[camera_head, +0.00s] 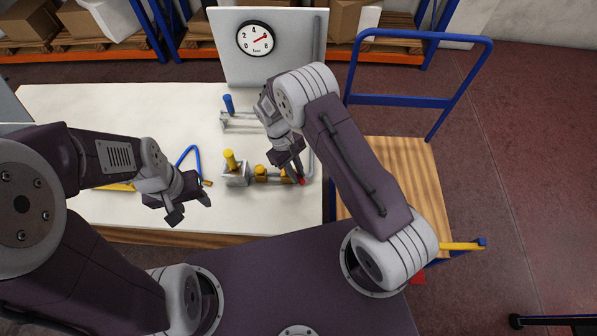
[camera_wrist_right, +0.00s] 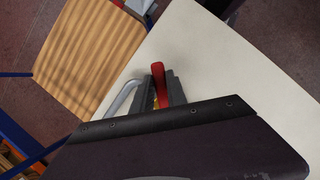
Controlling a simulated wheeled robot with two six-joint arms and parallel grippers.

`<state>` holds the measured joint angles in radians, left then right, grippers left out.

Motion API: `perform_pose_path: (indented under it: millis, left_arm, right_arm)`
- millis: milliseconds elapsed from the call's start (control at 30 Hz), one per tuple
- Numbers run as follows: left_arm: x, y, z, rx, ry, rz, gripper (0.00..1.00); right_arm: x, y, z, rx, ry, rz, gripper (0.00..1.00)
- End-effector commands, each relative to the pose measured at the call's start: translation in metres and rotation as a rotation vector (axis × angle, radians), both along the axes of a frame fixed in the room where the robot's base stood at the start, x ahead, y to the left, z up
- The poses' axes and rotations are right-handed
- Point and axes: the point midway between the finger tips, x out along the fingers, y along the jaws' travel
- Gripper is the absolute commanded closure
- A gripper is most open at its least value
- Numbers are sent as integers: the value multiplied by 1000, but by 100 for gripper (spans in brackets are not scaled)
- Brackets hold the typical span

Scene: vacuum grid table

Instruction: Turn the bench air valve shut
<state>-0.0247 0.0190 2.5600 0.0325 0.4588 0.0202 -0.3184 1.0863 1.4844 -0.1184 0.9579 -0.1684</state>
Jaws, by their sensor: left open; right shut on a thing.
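The bench air valve shows its red handle (camera_head: 302,182) at the front right of the white bench, by a grey pipe. My right gripper (camera_head: 292,174) is over the valve and shut on the red handle. In the right wrist view the red handle (camera_wrist_right: 158,82) sticks out between the two dark fingers, with a bit of yellow below it. The valve body is mostly hidden by the gripper. My left gripper (camera_head: 190,207) is open and empty above the bench's front edge. A round pressure gauge (camera_head: 255,39) is on the upright grey panel; its needle is red.
On the bench (camera_head: 80,105) stand a yellow-topped fitting in a grey block (camera_head: 236,176), a brass-coloured fitting (camera_head: 261,174) and a blue-topped post (camera_head: 228,104). A blue-railed wooden cart (camera_head: 405,160) stands right. The bench's left part is mostly clear.

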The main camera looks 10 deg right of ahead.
Motion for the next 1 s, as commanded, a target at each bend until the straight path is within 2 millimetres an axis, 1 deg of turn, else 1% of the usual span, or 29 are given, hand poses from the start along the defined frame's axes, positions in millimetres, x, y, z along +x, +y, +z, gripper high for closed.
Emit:
perform_pose_path:
  millis: [33,600,800,1000]
  left_arm:
    - [0,0,-2,0,0,0,51]
    - [0,0,-12,0,0,0,51]
    - [0,0,-13,0,0,0,51]
    - [0,0,-13,0,0,0,51]
  right_arm:
    - [4,2,2,3,-12,-46,100]
    - [-2,21,3,5,-11,-569,100]
    - [-1,27,3,6,-13,-708,100]
    - [-1,30,3,6,-12,-804,100]
